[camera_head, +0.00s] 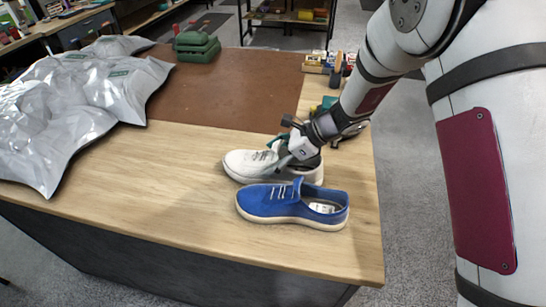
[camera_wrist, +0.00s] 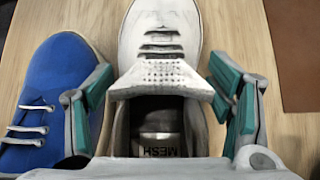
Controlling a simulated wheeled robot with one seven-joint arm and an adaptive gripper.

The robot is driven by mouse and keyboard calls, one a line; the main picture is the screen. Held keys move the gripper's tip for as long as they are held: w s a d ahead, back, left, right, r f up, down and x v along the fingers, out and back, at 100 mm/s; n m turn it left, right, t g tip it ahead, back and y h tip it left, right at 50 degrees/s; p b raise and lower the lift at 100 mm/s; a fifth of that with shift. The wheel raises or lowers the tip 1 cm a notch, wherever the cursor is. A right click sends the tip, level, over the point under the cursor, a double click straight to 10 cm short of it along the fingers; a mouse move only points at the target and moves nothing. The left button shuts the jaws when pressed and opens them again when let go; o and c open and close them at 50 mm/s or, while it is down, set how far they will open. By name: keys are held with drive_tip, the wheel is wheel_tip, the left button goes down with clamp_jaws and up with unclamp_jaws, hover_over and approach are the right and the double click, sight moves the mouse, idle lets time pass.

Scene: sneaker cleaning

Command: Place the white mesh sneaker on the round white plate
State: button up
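The white mesh sneaker (camera_head: 246,165) stands upright on the wooden tabletop, toe to the left. In the wrist view the sneaker (camera_wrist: 160,28) has its toe at the top, and "MESH" is printed inside its opening. My gripper (camera_head: 279,152) is low over the sneaker. In the wrist view my gripper (camera_wrist: 163,98) is open, with one teal-padded finger on each side of the shoe's upper; I cannot tell whether either touches it. My gripper partly hides the sneaker in the head view. No round white plate is recognisable in either view.
A blue sneaker (camera_head: 290,207) lies close in front of the white one; it also shows in the wrist view (camera_wrist: 48,85). Silver bags (camera_head: 70,100) fill the table's left. A brown mat (camera_head: 235,85) lies behind, with a green case (camera_head: 197,45). Tools (camera_head: 330,65) stand at the back right.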

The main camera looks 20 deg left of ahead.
idle(0.3)
drive_tip(key=shift+r, duration=0.2)
drive_tip(key=s+b+v, duration=0.1)
drive_tip(key=v, duration=1)
drive_tip(key=shift+w+d+r, duration=0.3)
drive_tip(key=shift+w+r, duration=0.05)
drive_tip(key=shift+w, duration=0.15)
drive_tip(key=shift+r, duration=0.1)
